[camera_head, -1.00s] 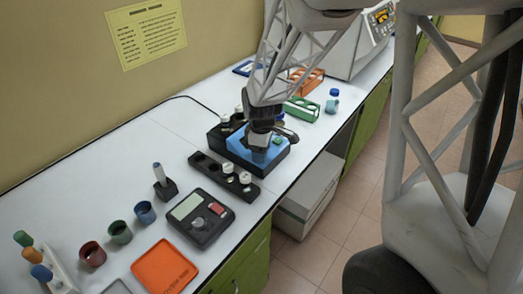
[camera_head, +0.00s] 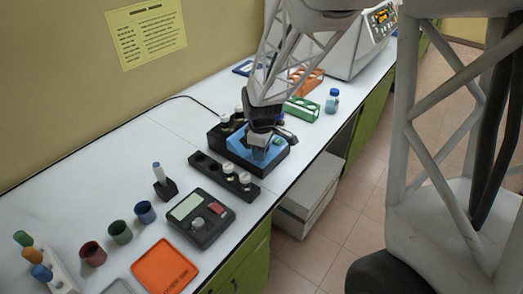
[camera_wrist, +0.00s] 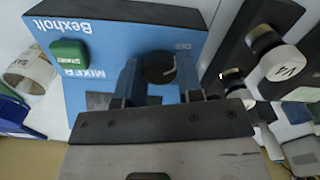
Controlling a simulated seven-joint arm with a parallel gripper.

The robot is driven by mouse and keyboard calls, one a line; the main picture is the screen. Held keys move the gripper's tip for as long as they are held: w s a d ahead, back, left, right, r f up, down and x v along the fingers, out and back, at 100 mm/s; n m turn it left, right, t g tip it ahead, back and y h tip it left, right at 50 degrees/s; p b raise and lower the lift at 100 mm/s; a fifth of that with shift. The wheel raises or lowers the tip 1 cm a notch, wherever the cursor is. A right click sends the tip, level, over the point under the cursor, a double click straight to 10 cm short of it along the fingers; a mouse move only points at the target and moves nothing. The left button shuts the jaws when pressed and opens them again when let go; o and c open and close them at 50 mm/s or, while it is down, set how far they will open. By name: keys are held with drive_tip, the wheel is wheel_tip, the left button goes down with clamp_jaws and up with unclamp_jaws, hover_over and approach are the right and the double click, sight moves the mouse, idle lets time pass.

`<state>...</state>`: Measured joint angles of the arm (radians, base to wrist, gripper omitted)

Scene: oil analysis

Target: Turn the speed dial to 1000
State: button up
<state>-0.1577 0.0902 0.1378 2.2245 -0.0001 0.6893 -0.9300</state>
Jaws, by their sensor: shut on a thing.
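The blue-faced Bexholt mixer (camera_head: 234,150) sits on the bench beneath my gripper (camera_head: 257,150). In the wrist view its panel (camera_wrist: 130,35) appears upside down, with a green start button (camera_wrist: 69,53) and a black round dial (camera_wrist: 160,67). My gripper (camera_wrist: 160,82) is shut on the dial, one finger on each side of it. A pale mark shows on the dial's right side. An "OFF" label shows close to the dial's upper right. Other speed markings around the dial are hidden or unreadable. The dial is hidden in the head view.
A black rack with white-capped vials (camera_head: 225,173) stands in front of the mixer. A grey device with a knob (camera_head: 201,217), an orange tray (camera_head: 164,266) and several coloured cups are nearer. Green (camera_head: 302,109) and orange racks and a blue-capped bottle (camera_head: 332,101) stand behind.

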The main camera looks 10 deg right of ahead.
drive_tip(key=m, duration=0.3)
drive_tip(key=shift+m, duration=0.3)
drive_tip(key=m, duration=0.4)
drive_tip(key=shift+m, duration=0.3)
drive_tip(key=m, duration=0.4)
drive_tip(key=shift+m, duration=2.3)
drive_tip(key=o, duration=0.9)
drive_tip(key=shift+r, duration=0.1)
drive_tip(key=shift+r, duration=3.8)
